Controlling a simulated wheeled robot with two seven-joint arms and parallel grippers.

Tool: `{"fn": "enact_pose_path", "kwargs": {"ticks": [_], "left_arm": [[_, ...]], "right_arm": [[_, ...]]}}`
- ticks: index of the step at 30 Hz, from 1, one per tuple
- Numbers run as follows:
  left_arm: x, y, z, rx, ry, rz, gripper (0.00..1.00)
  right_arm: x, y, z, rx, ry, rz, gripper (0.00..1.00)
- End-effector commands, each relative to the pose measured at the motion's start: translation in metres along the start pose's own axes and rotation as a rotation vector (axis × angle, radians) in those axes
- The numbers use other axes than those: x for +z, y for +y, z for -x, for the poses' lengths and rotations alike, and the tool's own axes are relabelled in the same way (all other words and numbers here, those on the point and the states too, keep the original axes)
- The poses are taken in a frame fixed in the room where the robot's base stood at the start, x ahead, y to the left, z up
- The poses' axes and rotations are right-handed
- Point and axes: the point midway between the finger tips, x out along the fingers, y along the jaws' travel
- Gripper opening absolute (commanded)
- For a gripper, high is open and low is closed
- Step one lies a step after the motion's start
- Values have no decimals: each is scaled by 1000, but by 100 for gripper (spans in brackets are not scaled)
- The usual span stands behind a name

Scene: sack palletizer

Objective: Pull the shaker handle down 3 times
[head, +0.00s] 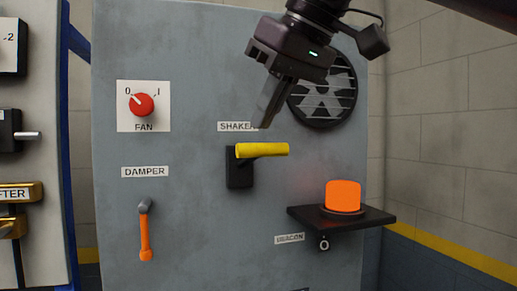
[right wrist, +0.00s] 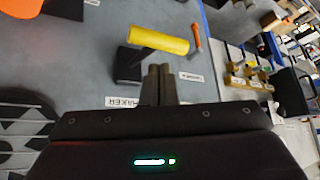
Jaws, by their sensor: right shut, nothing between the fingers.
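The shaker handle (head: 262,150) is a yellow bar on a black mount (head: 238,170), on the grey panel under the SHAKER label. It sticks out level toward the right in the head view. The yellow handle (right wrist: 158,40) also shows in the right wrist view, just beyond the fingertips. My right gripper (head: 265,122) is shut and empty, fingers pointing down, just above the handle. Its closed fingers (right wrist: 159,72) show in the right wrist view. Whether they touch the handle I cannot tell. My left gripper is not in view.
The panel also carries a red FAN knob (head: 142,104), an orange DAMPER lever (head: 145,232) and a round vent (head: 325,95) behind my right gripper. An orange beacon (head: 343,196) stands on a black shelf (head: 365,217) to the handle's lower right. The space directly below the handle is clear.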

Motion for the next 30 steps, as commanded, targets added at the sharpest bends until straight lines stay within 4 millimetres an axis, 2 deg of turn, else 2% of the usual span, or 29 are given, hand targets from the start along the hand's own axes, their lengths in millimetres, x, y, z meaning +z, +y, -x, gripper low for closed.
{"fn": "enact_pose_path", "kwargs": {"ticks": [5, 30], "left_arm": [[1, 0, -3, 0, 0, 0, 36], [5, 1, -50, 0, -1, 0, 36]], "right_arm": [[2, 0, -3, -1, 0, 0, 0], [36, 0, -54, -1, -1, 1, 0]]}}
